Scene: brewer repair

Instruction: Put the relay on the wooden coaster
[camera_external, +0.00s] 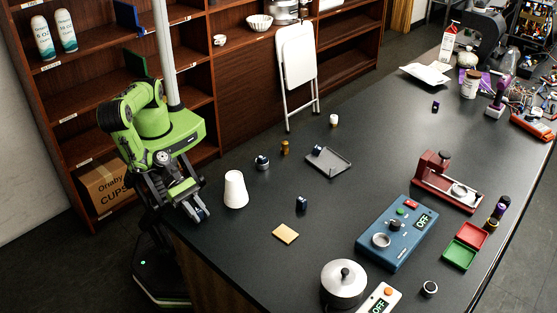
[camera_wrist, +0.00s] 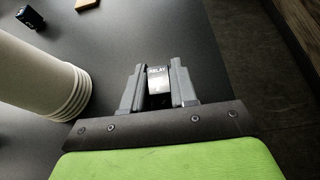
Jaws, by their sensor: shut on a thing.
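My gripper (camera_wrist: 158,92) is shut on the relay (camera_wrist: 158,78), a small dark block with a light face and the word RELAY on it. In the external view my gripper (camera_external: 200,211) is low at the table's near left edge, and the relay cannot be made out there. The wooden coaster (camera_external: 285,233), a flat tan square, lies bare on the dark table to the right of my gripper. It also shows at the top edge of the wrist view (camera_wrist: 87,4), ahead of my gripper and apart from it.
A stack of white cups (camera_external: 235,190) stands close beside my gripper, on the left in the wrist view (camera_wrist: 38,75). A small dark blue block (camera_external: 302,203) stands behind the coaster. A grey tray (camera_external: 338,166) lies further back. A silver pot (camera_external: 343,283) and blue device (camera_external: 397,235) stand right.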

